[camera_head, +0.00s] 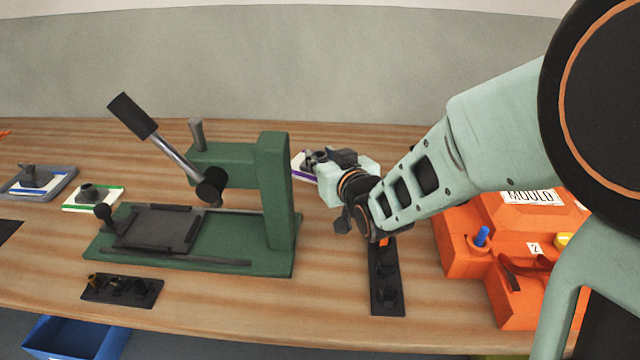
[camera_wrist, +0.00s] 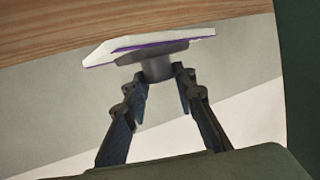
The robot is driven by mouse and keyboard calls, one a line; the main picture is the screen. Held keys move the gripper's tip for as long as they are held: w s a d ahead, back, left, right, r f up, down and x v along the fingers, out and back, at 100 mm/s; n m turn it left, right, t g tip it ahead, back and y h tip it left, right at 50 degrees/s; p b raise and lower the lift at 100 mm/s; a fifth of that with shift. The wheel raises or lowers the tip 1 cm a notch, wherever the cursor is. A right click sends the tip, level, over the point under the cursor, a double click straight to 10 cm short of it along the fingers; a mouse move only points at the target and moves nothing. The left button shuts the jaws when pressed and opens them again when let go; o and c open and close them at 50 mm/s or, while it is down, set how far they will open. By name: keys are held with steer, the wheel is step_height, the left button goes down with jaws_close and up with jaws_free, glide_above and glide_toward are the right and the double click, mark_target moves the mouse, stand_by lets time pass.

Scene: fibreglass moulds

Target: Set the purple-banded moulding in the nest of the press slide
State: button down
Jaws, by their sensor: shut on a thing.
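The purple-banded moulding (camera_head: 304,170) is a white plate with a purple edge stripe, held up beside the press column on its right. It also shows in the wrist view (camera_wrist: 125,44), tilted, with a grey boss between my fingers. My gripper (camera_head: 322,158) is shut on that boss; its fingers show in the wrist view (camera_wrist: 160,82). The green press (camera_head: 275,190) stands on the bench with its lever raised to the upper left. Its slide (camera_head: 155,228), a dark grey plate with black rails, lies left of the column and looks empty.
A green-banded moulding (camera_head: 92,198) lies left of the press, and another moulding sits in a grey tray (camera_head: 60,190). A black fixture strip (camera_head: 386,280), a small black rack (camera_head: 122,290) and an orange mould (camera_head: 470,250) are nearby. A blue bin (camera_head: 75,340) is below the edge.

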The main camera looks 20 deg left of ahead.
step_height(320, 180, down, 9)
steer(key=shift+b, duration=0.5)
steer(key=shift+f+b, duration=0.2)
steer(key=shift+b, duration=0.1)
steer(key=c, duration=1.6)
jaws_free()
steer(key=shift+r, duration=0.1)
